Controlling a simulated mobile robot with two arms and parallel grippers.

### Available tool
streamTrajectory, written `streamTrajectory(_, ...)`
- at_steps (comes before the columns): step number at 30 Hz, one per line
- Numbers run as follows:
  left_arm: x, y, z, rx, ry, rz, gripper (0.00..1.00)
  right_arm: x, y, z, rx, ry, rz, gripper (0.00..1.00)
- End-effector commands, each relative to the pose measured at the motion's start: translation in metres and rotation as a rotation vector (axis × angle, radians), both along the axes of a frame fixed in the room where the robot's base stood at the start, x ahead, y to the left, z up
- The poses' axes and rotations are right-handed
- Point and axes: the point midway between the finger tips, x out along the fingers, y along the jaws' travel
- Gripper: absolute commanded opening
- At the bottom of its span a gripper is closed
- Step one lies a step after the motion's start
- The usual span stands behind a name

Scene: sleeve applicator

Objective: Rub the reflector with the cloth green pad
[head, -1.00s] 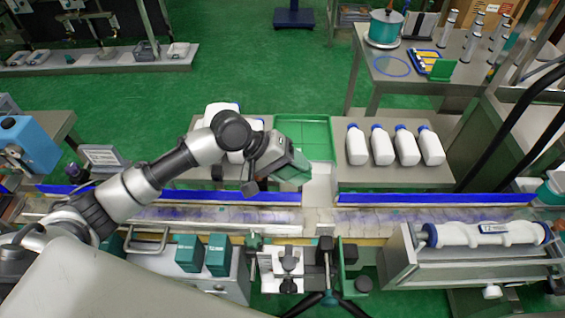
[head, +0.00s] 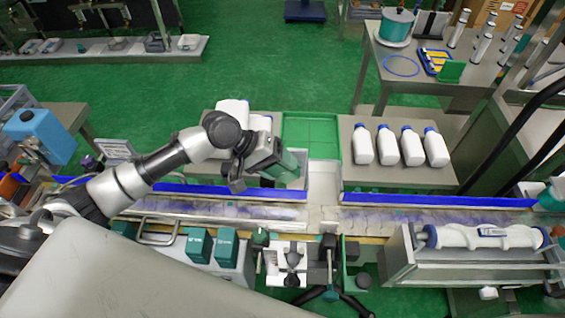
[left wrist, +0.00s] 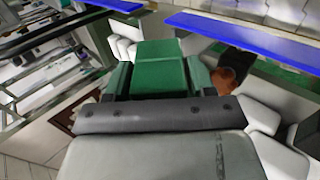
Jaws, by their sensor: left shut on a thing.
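My left gripper (head: 280,168) is above the far side of the conveyor, near the gap in its blue rail. It is shut on a green pad (left wrist: 160,68), which sticks out ahead of the dark gripper body in the left wrist view. In the head view the pad is mostly hidden by the gripper. I cannot pick out the reflector for certain. A small reddish-brown object (left wrist: 236,66) shows just right of the pad in the left wrist view; I cannot tell what it is. My right gripper is not in view.
The conveyor (head: 420,218) runs across, with blue rails (head: 440,200) along its far side. Behind stand white bottles (head: 387,145) and a green tray (head: 296,128). In front are teal boxes (head: 200,247), a clamp stand (head: 290,262) and a white roller (head: 485,236).

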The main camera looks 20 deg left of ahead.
Motion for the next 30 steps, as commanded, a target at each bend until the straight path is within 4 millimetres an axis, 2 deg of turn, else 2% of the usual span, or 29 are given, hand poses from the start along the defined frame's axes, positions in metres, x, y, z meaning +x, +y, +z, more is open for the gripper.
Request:
streamTrajectory(3,0.001,0.000,0.008,-0.001,-0.003,0.002,0.36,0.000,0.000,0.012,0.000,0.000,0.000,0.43)
streamTrajectory(8,0.002,-0.004,0.008,-0.002,-0.002,0.001,0.36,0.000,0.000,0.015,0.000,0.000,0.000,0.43)
streamTrajectory(21,0.012,-0.037,0.008,-0.002,-0.003,0.002,0.36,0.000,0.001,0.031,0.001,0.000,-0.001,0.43)
streamTrajectory(30,0.012,-0.039,0.008,-0.002,-0.002,0.001,0.36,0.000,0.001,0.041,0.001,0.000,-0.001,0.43)
